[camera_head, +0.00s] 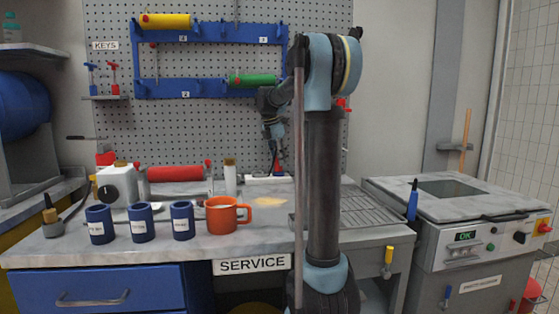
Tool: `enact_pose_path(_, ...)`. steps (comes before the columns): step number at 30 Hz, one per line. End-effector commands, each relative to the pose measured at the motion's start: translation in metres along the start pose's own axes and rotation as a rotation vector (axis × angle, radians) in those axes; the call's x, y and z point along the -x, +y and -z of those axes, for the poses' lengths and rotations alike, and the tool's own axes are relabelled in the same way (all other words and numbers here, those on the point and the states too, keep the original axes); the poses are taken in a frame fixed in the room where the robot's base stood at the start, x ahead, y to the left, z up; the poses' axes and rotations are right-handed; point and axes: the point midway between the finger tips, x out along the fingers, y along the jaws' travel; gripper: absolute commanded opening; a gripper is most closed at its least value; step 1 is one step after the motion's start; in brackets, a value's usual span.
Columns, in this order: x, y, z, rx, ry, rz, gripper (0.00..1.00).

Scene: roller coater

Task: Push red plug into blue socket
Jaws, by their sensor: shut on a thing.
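My gripper (275,158) is small and dark in the picture, pointing down in front of the pegboard above the back of the bench. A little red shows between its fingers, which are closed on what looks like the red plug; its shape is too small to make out. Just below is a white strip (266,179) lying on the bench at the back. I cannot tell whether the plug touches it. I cannot make out a blue socket for sure; my arm hides part of the area to the right.
On the bench stand an orange mug (221,215), several blue cups (141,223) and a white box with a black dial (117,186). A red roller (175,174) lies behind them. A blue rack (212,32) holds yellow and green rollers. A grey machine (450,208) stands right.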

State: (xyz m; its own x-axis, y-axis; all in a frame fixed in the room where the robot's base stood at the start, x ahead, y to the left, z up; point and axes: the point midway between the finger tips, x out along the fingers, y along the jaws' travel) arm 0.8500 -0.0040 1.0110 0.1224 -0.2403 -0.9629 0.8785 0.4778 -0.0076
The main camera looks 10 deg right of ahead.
Motion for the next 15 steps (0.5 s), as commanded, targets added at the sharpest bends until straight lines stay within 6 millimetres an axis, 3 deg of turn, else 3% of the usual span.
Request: enact_pose_path(15, -0.01, 0.0, 0.003, 0.0, 0.0, 0.0, 0.05)
